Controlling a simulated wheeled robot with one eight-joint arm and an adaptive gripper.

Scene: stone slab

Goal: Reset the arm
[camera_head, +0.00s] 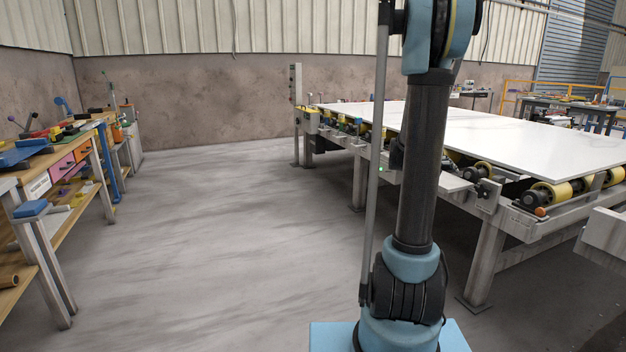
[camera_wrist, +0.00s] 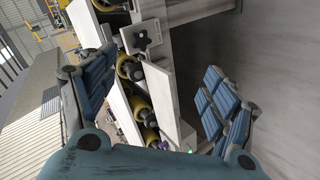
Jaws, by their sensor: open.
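My arm stands upright in the head view, in front of the slab table, with its upper end cut off by the top edge of the picture. My gripper is out of sight there. In the wrist view my gripper (camera_wrist: 158,102) is open, with its two blue padded fingers wide apart, one at the left and one at the right. Nothing is held between them. Behind the gap the rollers and pale frame of the slab table show, tilted in the picture.
A white stone slab (camera_head: 530,143) lies on a roller table (camera_head: 490,250) at the right, close behind my arm. A wooden workbench (camera_head: 62,158) with tools stands at the left. The grey floor (camera_head: 220,230) between them is clear. A wall (camera_head: 200,100) closes the back.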

